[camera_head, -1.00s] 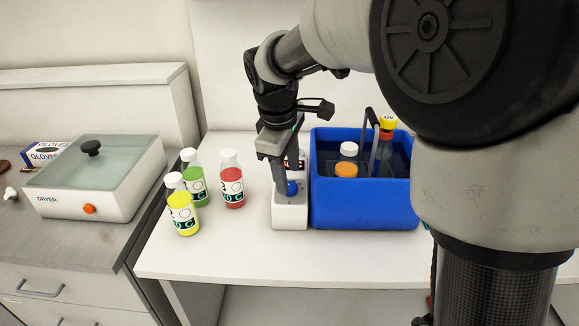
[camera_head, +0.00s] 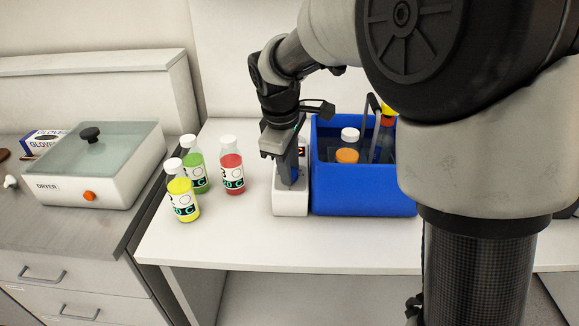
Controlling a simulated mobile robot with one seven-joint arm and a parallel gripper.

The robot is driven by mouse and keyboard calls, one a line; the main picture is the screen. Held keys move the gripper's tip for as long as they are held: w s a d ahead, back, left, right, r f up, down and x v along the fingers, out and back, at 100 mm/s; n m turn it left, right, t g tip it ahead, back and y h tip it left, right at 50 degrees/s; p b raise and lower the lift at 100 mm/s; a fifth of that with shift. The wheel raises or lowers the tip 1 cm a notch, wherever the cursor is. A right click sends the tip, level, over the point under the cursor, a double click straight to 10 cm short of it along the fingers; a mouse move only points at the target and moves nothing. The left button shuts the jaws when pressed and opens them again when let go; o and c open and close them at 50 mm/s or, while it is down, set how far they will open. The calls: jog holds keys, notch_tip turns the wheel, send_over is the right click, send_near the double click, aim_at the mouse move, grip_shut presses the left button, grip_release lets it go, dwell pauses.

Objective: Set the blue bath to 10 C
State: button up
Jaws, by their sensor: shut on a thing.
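The blue bath (camera_head: 364,202) stands on the white table, with a white control box (camera_head: 290,206) against its left side. My gripper (camera_head: 290,178) points down at the top of this box and is shut on its blue knob. The knob is now hidden behind the fingers. The display of the box is also covered by my gripper, so the set temperature cannot be read. Inside the bath are a white-capped bottle (camera_head: 349,135), an orange-capped one (camera_head: 346,156) and a yellow-topped item (camera_head: 388,112), partly hidden by my arm.
Yellow (camera_head: 183,198), green (camera_head: 196,174) and red (camera_head: 232,174) bottles with white caps stand left of the control box. A dryer (camera_head: 95,165) with a glass lid sits on the grey counter at left. The table's front strip is clear.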

jog(key=shift+m, duration=0.3)
jog(key=m+p, duration=0.1)
jog(key=m, duration=0.3)
jog(key=shift+r, duration=0.1)
jog(key=m+p, duration=0.1)
jog(key=m, duration=0.3)
jog(key=shift+d+m+y, duration=0.1)
jog(key=shift+m+y, duration=0.2)
jog(key=shift+m, duration=0.1)
jog(key=m, duration=0.4)
jog(key=shift+w+g, duration=0.1)
jog(key=shift+g, duration=0.2)
jog(key=shift+m+y+p, duration=0.3)
jog(key=shift+m+p, duration=0.05)
jog(key=shift+m, duration=1.75)
jog(key=shift+d, duration=0.1)
jog(key=o, duration=1.1)
jog(key=shift+c, duration=0.2)
